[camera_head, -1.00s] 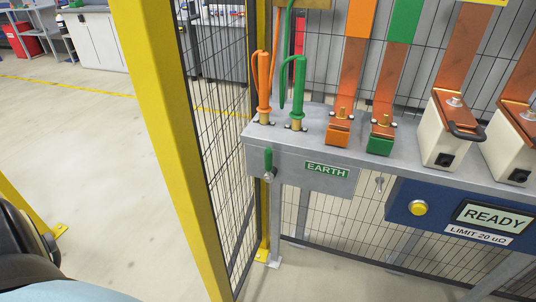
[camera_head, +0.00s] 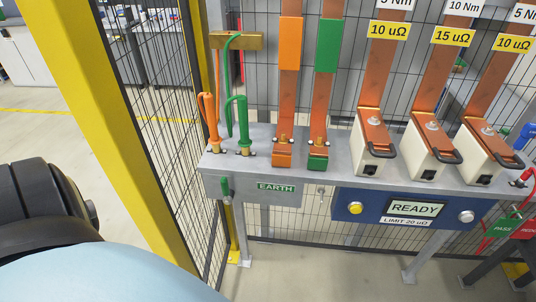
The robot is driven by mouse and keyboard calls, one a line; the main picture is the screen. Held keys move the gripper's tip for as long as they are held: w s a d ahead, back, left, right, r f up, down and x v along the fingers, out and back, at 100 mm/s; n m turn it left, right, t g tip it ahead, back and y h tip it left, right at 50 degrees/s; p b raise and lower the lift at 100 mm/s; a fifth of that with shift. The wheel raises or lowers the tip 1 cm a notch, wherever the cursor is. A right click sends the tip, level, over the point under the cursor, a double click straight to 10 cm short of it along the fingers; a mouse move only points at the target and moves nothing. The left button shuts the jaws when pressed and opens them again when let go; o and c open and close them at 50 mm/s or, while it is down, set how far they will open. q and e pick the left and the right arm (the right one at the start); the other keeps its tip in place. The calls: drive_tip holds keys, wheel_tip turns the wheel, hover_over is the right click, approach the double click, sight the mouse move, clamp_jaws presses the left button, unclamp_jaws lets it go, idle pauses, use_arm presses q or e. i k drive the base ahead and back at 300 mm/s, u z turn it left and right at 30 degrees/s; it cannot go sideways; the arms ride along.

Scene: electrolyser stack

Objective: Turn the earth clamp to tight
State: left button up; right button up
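The earth clamp handle (camera_head: 226,189) is a small green lever on the front left of the grey bench, beside the green EARTH sign (camera_head: 276,187). It hangs roughly upright on a metal fitting. Above it on the bench top stand an orange cable plug (camera_head: 212,130) and a green cable plug (camera_head: 243,128). Neither of my grippers shows. A dark and pale blue part of my own body fills the lower left of the view.
A yellow post (camera_head: 112,110) and mesh fence stand left of the bench (camera_head: 330,186). Copper bars with cream blocks (camera_head: 372,150) line the bench top. A blue panel (camera_head: 375,230) reads READY, with a yellow button (camera_head: 355,208). Red and green tags hang at the far right.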

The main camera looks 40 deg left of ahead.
sight(227, 199)
drive_tip(key=z, duration=2)
drive_tip(key=k, duration=2)
drive_tip(key=u, duration=1.95)
drive_tip(key=i, duration=0.5)
